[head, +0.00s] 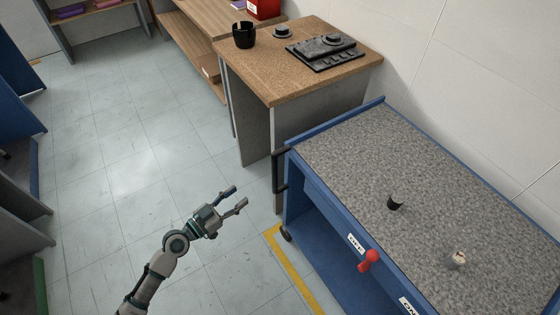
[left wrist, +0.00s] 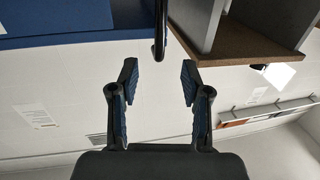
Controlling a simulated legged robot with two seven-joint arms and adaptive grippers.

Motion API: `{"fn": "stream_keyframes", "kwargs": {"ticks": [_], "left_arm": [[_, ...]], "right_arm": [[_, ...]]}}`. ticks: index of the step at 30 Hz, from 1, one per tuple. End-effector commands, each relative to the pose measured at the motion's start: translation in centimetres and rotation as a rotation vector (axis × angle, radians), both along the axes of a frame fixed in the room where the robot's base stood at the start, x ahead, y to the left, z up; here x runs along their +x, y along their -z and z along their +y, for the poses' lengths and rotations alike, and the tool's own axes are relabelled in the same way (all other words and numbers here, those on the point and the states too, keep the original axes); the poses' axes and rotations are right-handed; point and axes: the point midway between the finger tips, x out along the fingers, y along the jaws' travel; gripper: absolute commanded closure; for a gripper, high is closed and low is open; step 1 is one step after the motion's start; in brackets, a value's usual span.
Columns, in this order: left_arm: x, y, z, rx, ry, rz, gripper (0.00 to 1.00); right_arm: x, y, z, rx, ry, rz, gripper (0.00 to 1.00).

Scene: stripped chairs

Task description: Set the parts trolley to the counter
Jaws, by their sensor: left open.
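The parts trolley (head: 440,190) is blue with a grey speckled top and stands at the right in the head view. Its black bar handle (head: 279,172) is on the end facing the counter. In the left wrist view the handle (left wrist: 160,30) shows ahead between my fingers, beyond their tips. The counter (head: 290,85) has a brown top and grey sides and stands just beyond the trolley, close to its handle end. My left gripper (head: 240,195) is open and empty, left of the handle and apart from it. My right gripper is not in view.
A black cup (head: 394,202) and a small pale item (head: 458,260) are on the trolley top. A red knob (head: 369,260) is at its front. The counter holds a black pot (head: 244,35) and a dark panel (head: 325,52). Yellow tape (head: 290,265) marks the floor; the left floor is clear.

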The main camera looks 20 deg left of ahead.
Motion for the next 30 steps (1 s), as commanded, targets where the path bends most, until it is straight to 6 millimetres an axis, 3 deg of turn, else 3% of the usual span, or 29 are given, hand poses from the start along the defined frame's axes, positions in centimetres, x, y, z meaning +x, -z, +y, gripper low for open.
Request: {"fn": "stream_keyframes", "kwargs": {"ticks": [18,24,30], "left_arm": [[12.1,0.3,-5.6,-0.008,-0.001,0.005,0.53],[14.3,0.3,-6.8,-0.007,0.000,0.006,0.53],[14.9,0.2,-7.0,-0.007,0.000,0.004,0.53]], "right_arm": [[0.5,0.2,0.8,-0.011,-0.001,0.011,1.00],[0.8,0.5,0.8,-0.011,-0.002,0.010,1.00],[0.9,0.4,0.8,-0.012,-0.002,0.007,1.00]]}}
